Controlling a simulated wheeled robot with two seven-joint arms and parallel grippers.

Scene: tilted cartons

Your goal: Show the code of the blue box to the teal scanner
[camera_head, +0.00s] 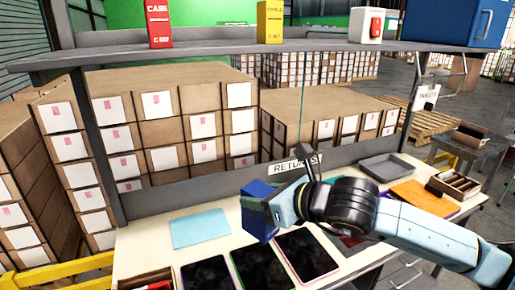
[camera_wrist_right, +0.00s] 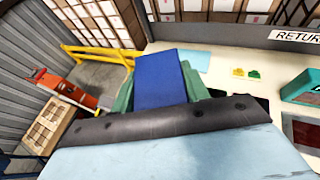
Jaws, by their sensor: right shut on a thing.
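A blue box (camera_head: 258,224) is held above the white bench, left of my right wrist in the head view. My right gripper (camera_head: 276,204) is shut on it. In the right wrist view the blue box (camera_wrist_right: 162,80) stands between my two green fingers. No code shows on the faces I can see. A teal device (camera_wrist_right: 302,88), which looks like the scanner, sits on the bench at the right edge of the right wrist view, apart from the box. My left gripper is out of view.
Several dark tablets (camera_head: 307,252) lie along the bench front. A light blue sheet (camera_head: 200,228) lies left of the box. A grey tray (camera_head: 390,168) and an orange folder (camera_head: 424,198) lie to the right. A shelf (camera_head: 230,55) spans above; stacked cartons (camera_head: 160,132) stand behind.

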